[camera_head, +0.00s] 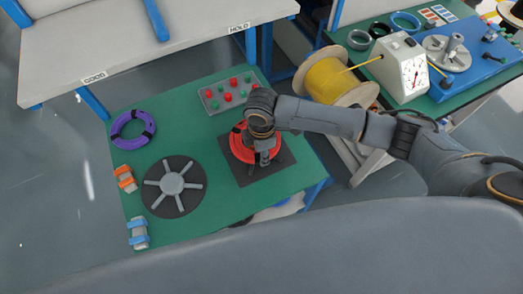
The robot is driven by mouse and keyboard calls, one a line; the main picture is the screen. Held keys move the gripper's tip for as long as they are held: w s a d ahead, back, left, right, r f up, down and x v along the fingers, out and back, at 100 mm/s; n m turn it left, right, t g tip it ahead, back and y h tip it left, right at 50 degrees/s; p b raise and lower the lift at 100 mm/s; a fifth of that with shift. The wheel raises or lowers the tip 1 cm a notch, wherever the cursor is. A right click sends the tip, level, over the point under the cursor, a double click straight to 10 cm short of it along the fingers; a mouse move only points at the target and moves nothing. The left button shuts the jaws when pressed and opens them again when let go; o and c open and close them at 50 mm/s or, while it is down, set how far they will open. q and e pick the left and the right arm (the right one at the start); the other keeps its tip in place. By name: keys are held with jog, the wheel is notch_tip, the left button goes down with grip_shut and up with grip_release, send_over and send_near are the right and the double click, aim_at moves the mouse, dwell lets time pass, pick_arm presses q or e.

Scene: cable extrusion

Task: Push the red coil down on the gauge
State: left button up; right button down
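The red coil (238,149) lies on the dark square gauge plate (283,163) on the green table. My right gripper (262,163) reaches in from the right and points down over the coil, covering part of it. Its fingers are small and dark here, and I cannot tell if they are open or shut, or if they touch the coil. My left gripper is not in view.
A purple coil (119,140) lies at the table's left. A dark spoked disc (173,206) sits left of the gauge. A button panel (216,101) lies behind it. A yellow cable spool (327,84) and a dial device (412,76) are at the right. Orange and blue items line the left edge.

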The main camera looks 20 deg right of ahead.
dwell(0.9)
jog(key=c, duration=0.9)
grip_release()
jog(key=shift+o, duration=0.2)
notch_tip(320, 180, up, 8)
jog(key=p, duration=0.9)
jog(key=shift+r, duration=0.1)
